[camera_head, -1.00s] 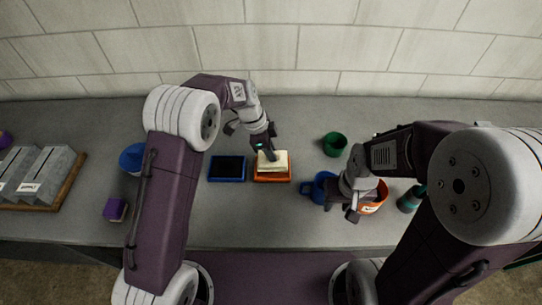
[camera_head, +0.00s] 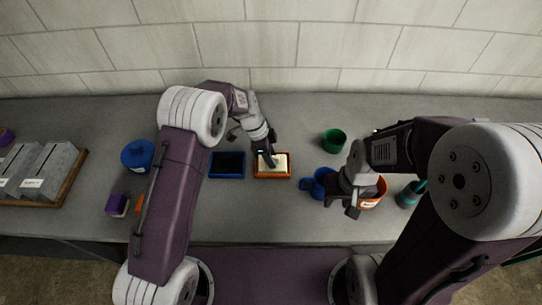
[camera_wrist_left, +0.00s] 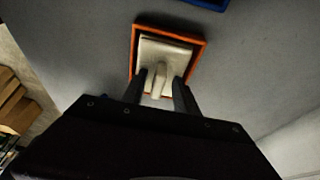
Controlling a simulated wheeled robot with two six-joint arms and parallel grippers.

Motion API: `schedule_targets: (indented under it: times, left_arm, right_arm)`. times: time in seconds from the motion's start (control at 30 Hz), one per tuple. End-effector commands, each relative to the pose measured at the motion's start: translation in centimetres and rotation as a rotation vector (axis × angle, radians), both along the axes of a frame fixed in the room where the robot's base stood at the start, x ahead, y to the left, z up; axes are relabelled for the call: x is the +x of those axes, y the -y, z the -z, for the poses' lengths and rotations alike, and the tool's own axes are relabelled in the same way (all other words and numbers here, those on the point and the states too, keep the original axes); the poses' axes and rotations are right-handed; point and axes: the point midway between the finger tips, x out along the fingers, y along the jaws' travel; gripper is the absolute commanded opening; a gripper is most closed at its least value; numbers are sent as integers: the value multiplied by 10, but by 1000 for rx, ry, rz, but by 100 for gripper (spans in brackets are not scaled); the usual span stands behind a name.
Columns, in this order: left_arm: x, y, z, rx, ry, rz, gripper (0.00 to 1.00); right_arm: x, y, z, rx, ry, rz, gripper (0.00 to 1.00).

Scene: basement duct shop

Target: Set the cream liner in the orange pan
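The cream liner (camera_wrist_left: 180,57) lies inside the rim of the orange pan (camera_wrist_left: 204,50) and looks level. In the head view the liner (camera_head: 281,160) fills most of the pan (camera_head: 273,178). My left gripper (camera_head: 267,161) is above it, pointing down. In the left wrist view, my left gripper's fingers (camera_wrist_left: 160,76) stand on both sides of the liner's upright cream tab (camera_wrist_left: 158,82), with a slim gap showing beside it, so they look open. My right gripper (camera_head: 341,204) is empty, its fingers apart, near the blue mug and orange cup.
A dark blue tray (camera_head: 227,177) sits left of the pan. A blue mug (camera_head: 318,185), orange cup (camera_head: 376,196), green cup (camera_head: 334,140) and teal item (camera_head: 411,193) are right. A blue container (camera_head: 137,155) and purple block (camera_head: 117,205) are left.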

Motion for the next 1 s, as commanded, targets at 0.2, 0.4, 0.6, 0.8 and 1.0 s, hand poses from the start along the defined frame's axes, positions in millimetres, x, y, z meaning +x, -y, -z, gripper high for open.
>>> schedule_targets:
  times: [0.2, 0.4, 0.6, 0.8, 1.0]
  left_arm:
    - [0, 0, -2, 0, 0, 0, 36]
    - [2, -9, -32, -1, 7, -2, 36]
    - [1, -24, -82, -2, 4, -2, 36]
    - [1, -34, -113, -1, 1, 0, 36]
    - [0, -36, -119, 0, 0, 0, 36]
  right_arm:
    - [0, 0, -2, 0, 0, 0, 36]
    - [0, 0, 0, 0, 0, 0, 36]
    - [0, 0, 4, 0, 0, 0, 36]
    - [0, 0, 5, 0, 0, 0, 36]
    - [0, 0, 5, 0, 0, 0, 36]
